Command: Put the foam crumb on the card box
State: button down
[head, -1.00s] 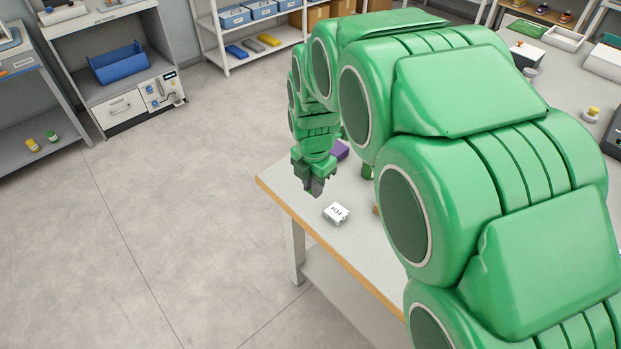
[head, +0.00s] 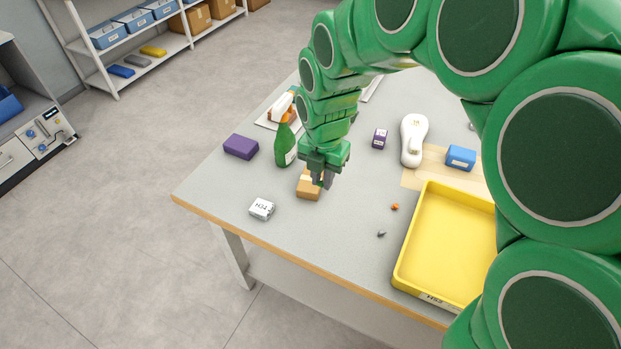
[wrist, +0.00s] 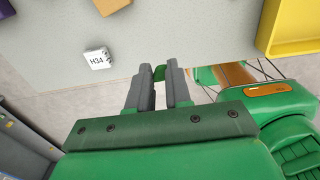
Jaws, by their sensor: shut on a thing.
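The card box (head: 305,193) is a small tan box on the grey table, left of the middle in the head view. It also shows at the top edge of the wrist view (wrist: 110,4), cut off. My gripper (head: 323,183) is over it in the head view and hides part of it; I cannot tell the height between them. In the wrist view my gripper (wrist: 162,82) is shut on a small green piece, the foam crumb (wrist: 159,72), between its fingertips. The crumb is hidden in the head view.
A white H34 box (head: 262,209), a purple block (head: 241,146) and a green spray bottle (head: 285,148) stand close by. A yellow tray (head: 445,245) is at right, with an orange bit (head: 395,207) and a grey bit (head: 381,233) beside it. The front left table corner is clear.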

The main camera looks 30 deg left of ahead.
jog(key=shift+w+d, duration=0.1)
jog(key=shift+d, duration=0.2)
jog(key=shift+w, duration=0.15)
jog(key=w+a+f, duration=0.2)
jog(key=w+f, duration=0.1)
jog(key=w+a+f, duration=0.6)
jog(key=w, duration=0.1)
jog(key=shift+a+f, duration=0.1)
jog(key=shift+a, duration=0.1)
jog(key=shift+w+a+f, duration=0.1)
jog(key=shift+f, duration=1.75)
jog(key=shift+f, duration=0.15)
jog(key=c, duration=1.1)
grip_release()
jog(key=shift+o, duration=0.2)
